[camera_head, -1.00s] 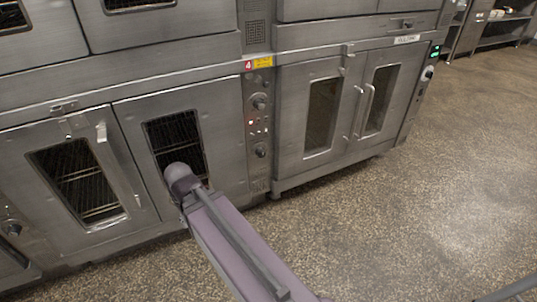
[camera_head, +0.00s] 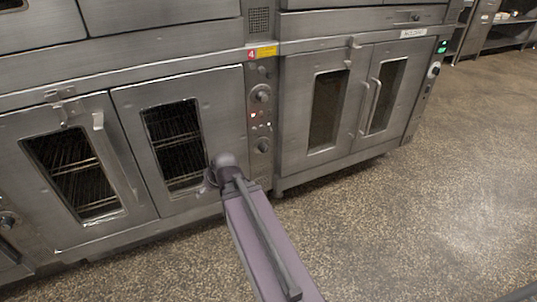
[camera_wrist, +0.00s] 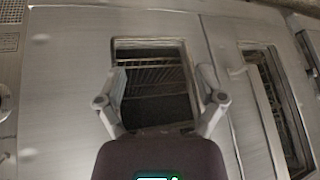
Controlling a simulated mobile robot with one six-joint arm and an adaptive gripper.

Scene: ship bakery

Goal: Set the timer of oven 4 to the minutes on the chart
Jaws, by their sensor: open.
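Oven 4 has a red label with a 4 (camera_head: 252,54) beside a yellow sticker, above a narrow control panel (camera_head: 261,120). The panel carries an upper knob (camera_head: 262,93), small lights or buttons and a lower knob (camera_head: 263,146); their markings are too small to read. In the wrist view a round knob (camera_wrist: 3,101) is cut off at the left edge. My gripper (camera_wrist: 163,80) is open and empty, its fingers spread before the oven door window (camera_wrist: 155,95). In the head view my arm hides most of the gripper, left of the panel. I see no chart.
The left oven door (camera_head: 75,170) has a protruding handle. To the right stands another oven (camera_head: 320,120) with vertical handles, a white sign (camera_head: 413,33) and a green display (camera_head: 442,47). The speckled floor (camera_head: 430,190) is clear at front right.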

